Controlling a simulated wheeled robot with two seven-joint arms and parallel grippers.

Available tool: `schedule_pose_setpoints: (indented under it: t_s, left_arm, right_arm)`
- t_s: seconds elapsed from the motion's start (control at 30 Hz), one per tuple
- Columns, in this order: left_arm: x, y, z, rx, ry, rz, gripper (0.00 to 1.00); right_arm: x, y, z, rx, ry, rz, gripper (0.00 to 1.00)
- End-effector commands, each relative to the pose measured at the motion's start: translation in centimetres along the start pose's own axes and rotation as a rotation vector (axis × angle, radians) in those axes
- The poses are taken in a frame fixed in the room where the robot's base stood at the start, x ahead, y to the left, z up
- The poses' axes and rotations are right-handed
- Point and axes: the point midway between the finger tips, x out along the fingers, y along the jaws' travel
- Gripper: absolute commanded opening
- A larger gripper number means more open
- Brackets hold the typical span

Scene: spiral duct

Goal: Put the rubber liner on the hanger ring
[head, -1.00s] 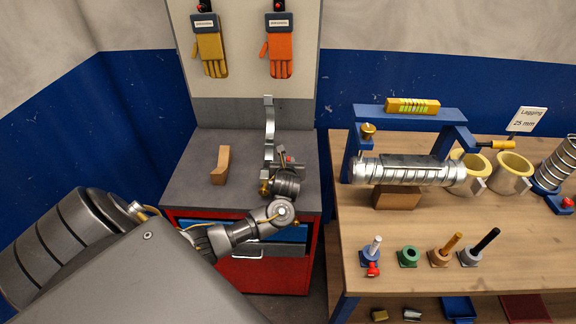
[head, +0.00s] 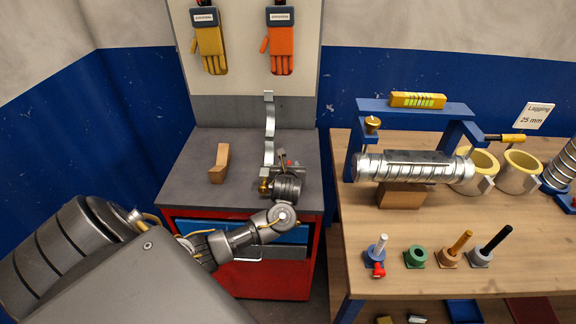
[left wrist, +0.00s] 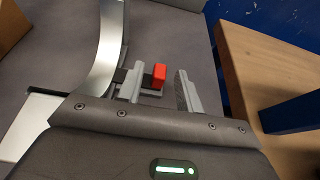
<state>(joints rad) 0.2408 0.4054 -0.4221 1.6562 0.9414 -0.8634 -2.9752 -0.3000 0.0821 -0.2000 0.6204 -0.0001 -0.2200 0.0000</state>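A silver curved metal strip with flat tabs, which looks like the hanger ring (head: 270,120), is at the back of the grey cabinet top. In the left wrist view the strip (left wrist: 106,45) is left of my fingers. My left gripper (head: 284,166) is over the cabinet top, close to the strip's near end. In the left wrist view my left gripper (left wrist: 160,88) is open, with a gap between its fingers. A small red block (left wrist: 159,75) with a dark bar shows between or just beyond them. I cannot clearly identify the rubber liner. My right gripper is not in view.
A tan curved block (head: 219,164) lies left on the grey cabinet top (head: 190,190). A wooden table (head: 350,250) on the right holds a metal duct (head: 410,168) under a blue frame, yellow-lined rings and several small posts. Gloves hang on the panel behind.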

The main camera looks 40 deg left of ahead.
Motion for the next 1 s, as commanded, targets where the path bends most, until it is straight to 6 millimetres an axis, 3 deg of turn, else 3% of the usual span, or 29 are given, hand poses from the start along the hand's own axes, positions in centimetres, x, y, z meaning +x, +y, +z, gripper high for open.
schedule_pose_setpoints:
  t_s: [0.33, 0.53, 0.7, 1.0]
  left_arm:
    - [-0.1, 0.0, 0.3, -0.001, 0.0, 0.0, 0.35]
    - [-3.5, 0.0, 1.1, 0.004, -0.001, -0.002, 0.35]
    - [-7.0, 0.0, 1.3, 0.004, 0.001, -0.003, 0.35]
    - [-11.0, 0.0, 0.8, 0.001, 0.001, -0.001, 0.35]
  right_arm:
    - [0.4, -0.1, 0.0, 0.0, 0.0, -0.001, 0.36]
    - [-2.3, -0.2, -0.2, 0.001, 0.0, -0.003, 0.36]
    - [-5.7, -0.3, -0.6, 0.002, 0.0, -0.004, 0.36]
    - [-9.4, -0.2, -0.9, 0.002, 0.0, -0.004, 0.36]
